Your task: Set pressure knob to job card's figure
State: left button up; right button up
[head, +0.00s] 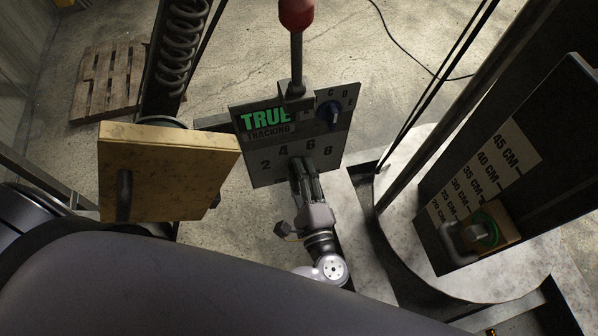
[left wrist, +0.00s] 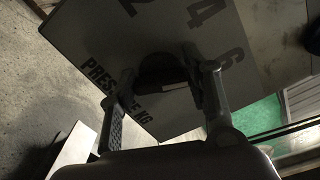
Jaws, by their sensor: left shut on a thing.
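The grey control panel (head: 330,155) stands in the middle of the head view, with the figures 2, 4, 6 and 8 on its face. My left gripper (head: 301,168) reaches up to the panel below these figures and hides the pressure knob there. In the left wrist view the dark round pressure knob (left wrist: 162,72) sits between the two fingers, which are shut on it. The label reading PRESSURE KG shows beside it. The knob's pointer direction cannot be made out. I cannot make out a job card. My right gripper is not in view.
A blue knob (head: 329,113) with letters around it sits at the panel's upper right. A red-topped lever (head: 296,15) rises behind the panel. A wooden board (head: 165,170) with a handle is at left. A scale in centimetres (head: 490,165) stands at right, and a pallet (head: 108,82) lies behind.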

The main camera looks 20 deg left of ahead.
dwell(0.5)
pick_arm(q)
jog(key=o, duration=1.1)
jog(key=shift+o, duration=0.3)
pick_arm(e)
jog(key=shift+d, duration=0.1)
pick_arm(q)
jog(key=v, duration=1.2)
jog(key=shift+f, duration=0.1)
